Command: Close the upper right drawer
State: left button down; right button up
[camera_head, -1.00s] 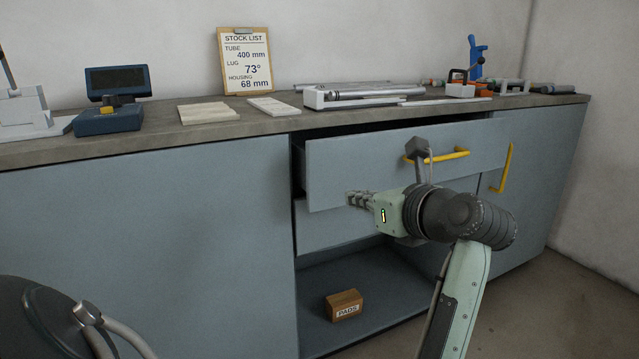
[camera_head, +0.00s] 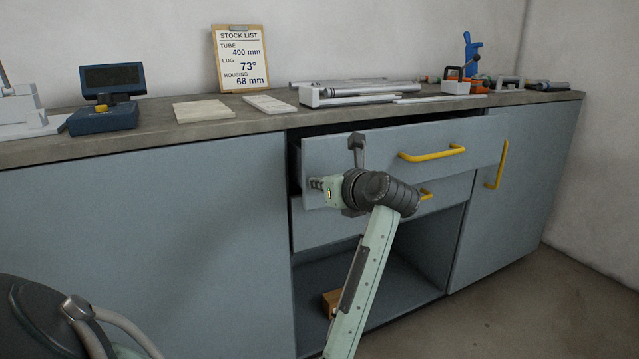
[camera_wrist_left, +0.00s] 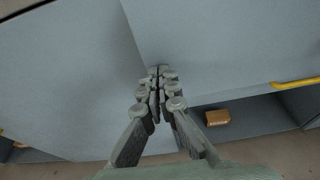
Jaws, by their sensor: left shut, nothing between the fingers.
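The upper right drawer (camera_head: 420,135) has a grey-blue front with a yellow bar handle (camera_head: 432,154). It stands pulled out, with a dark gap along its top and left side. My left gripper (camera_head: 314,184) is shut and empty in front of the lower left part of this drawer front, fingers pointing left. In the left wrist view my left gripper (camera_wrist_left: 159,72) has its fingertips together close to the drawer front (camera_wrist_left: 230,45), near its left edge. I cannot tell whether they touch. My right gripper is not in view.
A lower drawer (camera_head: 318,228) sits below, its handle partly behind my arm. An open bay underneath holds a brown box (camera_wrist_left: 217,117). A door with a yellow handle (camera_head: 497,165) is at right. The worktop (camera_head: 225,124) carries tools and a stock list (camera_head: 240,60).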

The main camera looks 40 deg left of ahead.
pick_arm(q)
jog(key=w+a, duration=0.3)
jog(key=a, duration=0.5)
jog(key=shift+a+r, duration=0.15)
jog(key=shift+a, duration=0.2)
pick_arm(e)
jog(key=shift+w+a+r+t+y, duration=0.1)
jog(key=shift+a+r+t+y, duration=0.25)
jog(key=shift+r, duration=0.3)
